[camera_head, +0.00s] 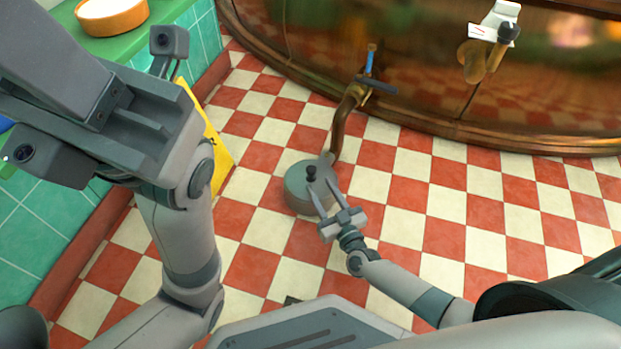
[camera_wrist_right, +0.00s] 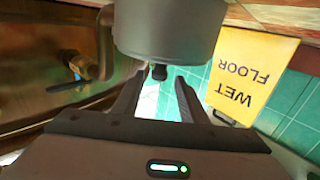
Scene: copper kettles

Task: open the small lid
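A small grey round vessel (camera_head: 296,190) with a flat grey top and a black knob (camera_head: 311,173) stands below the copper pipe's end. My right gripper (camera_head: 322,188) is at the knob, with its two fingers apart. In the right wrist view the picture is upside down: the grey vessel (camera_wrist_right: 170,28) fills the top and its black knob (camera_wrist_right: 159,72) shows between the open fingertips (camera_wrist_right: 157,82). Whether a finger touches the knob cannot be told. My left arm fills the left of the head view, close to the camera; its fingers cannot be made out.
A large copper kettle (camera_head: 420,70) with a pipe (camera_head: 345,115) and blue-handled tap (camera_head: 370,62) stands behind. A yellow wet floor sign (camera_wrist_right: 255,75) leans by the green tiled wall. A green counter (camera_head: 125,45) holds an orange bowl (camera_head: 112,18). Checkered floor to the right is clear.

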